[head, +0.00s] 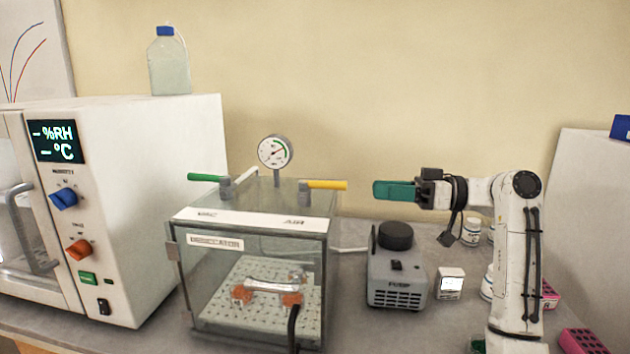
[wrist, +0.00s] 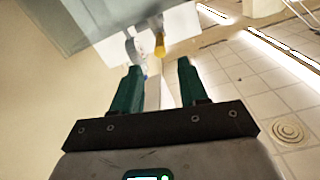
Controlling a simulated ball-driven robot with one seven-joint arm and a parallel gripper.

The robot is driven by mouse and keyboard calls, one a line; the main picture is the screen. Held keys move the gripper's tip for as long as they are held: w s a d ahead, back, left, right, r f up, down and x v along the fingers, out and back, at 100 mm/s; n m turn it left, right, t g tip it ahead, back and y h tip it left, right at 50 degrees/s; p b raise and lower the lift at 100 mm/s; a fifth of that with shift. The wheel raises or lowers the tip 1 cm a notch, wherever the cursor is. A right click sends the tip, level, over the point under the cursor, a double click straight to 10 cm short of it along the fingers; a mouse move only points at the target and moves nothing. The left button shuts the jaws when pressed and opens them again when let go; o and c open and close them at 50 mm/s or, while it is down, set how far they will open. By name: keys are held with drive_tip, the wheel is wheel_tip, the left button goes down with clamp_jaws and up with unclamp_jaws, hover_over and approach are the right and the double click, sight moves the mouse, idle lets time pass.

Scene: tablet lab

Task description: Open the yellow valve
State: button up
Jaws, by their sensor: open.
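The yellow valve (head: 325,185) is a lever handle on top of a clear vacuum chamber (head: 255,262), at its right side near the AIR label. The handle points right, toward my gripper (head: 378,190). In the wrist view the yellow handle (wrist: 159,46) shows end-on, just beyond and between my fingertips. My gripper (wrist: 159,68) has green fingers, open and empty. In the head view they point left, at about the handle's height, with a gap between them and the handle's tip.
A green lever (head: 206,178) and a round gauge (head: 275,152) stand on the chamber top, left of the yellow valve. A pump (head: 397,275) sits below my gripper. A white oven-like cabinet (head: 150,190) stands at left. The air between handle and fingers looks clear.

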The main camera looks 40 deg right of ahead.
sight(310, 184)
drive_tip(key=p+x, duration=0.2)
drive_tip(key=x, duration=0.9)
clamp_jaws()
drive_tip(key=shift+r, duration=0.1)
idle(0.4)
